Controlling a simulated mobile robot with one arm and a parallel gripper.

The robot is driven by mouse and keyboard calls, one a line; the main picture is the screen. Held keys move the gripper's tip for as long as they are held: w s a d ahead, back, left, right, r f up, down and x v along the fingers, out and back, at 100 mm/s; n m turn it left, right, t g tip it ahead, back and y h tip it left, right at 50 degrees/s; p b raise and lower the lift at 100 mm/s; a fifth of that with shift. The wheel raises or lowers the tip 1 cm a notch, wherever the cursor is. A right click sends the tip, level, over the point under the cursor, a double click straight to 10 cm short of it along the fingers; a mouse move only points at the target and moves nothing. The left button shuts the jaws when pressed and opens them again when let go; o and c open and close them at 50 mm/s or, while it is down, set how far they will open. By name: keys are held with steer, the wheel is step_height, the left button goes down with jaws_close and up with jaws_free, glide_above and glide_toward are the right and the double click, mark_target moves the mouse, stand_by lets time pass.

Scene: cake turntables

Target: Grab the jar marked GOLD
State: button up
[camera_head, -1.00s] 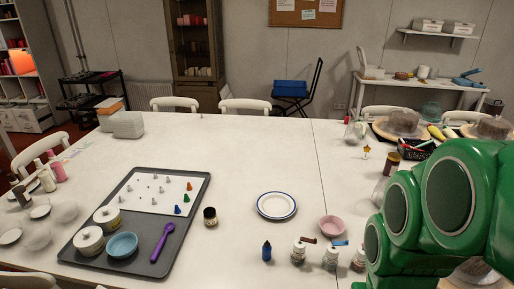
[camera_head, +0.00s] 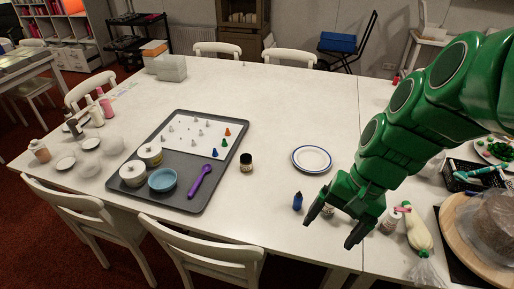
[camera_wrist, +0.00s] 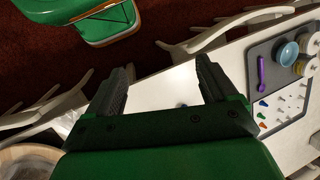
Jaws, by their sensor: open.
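My gripper (camera_head: 329,233) is open and empty, over the right front part of the table; its two fingers also show in the wrist view (camera_wrist: 165,75). A small jar (camera_head: 328,211) shows partly behind and between the fingers. Another small pale jar (camera_head: 389,221) with a pink tag stands right of the gripper, partly covered by it. A dark jar with a pale label (camera_head: 246,163) stands beside the tray. No label is readable, so I cannot tell which jar is marked GOLD. My arm hides part of the table with other small jars.
A blue bottle (camera_head: 297,201) stands just left of the gripper. A blue-rimmed plate (camera_head: 312,159) lies behind it. A grey tray (camera_head: 219,184) holds bowls, small nozzles and a purple spoon. A piping bag (camera_head: 417,232) and a cake turntable (camera_head: 452,232) are at right.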

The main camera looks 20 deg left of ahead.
steer(key=w+a+f+m+y, duration=0.4)
steer(key=w+a, duration=0.7)
steer(key=w, duration=0.1)
steer(key=w+a+f+m+y, duration=0.3)
steer(key=w+a+f+m, duration=0.1)
steer(key=w+a, duration=0.75)
steer(key=m+t+y, duration=0.3)
steer(key=m, duration=0.5)
glide_toward(242, 162)
steer(key=w+a+f, duration=0.1)
steer(key=a+f, duration=0.1)
steer(key=f, duration=0.1)
steer(key=shift+w+a, duration=0.3)
steer(key=shift+w, duration=0.05)
steer(key=shift+w+f+m, duration=0.2)
steer(key=shift+f+m, duration=0.2)
steer(key=shift+f, duration=0.2)
steer(key=shift+x, duration=1.1)
steer(key=shift+w+r+x, duration=0.15)
steer(key=shift+x, duration=1)
steer(key=shift+w+r+x, duration=0.1)
steer(key=shift+r+x, duration=0.1)
steer(key=shift+x, duration=1)
steer(key=shift+a+f, duration=0.2)
steer(key=shift+a, duration=0.35)
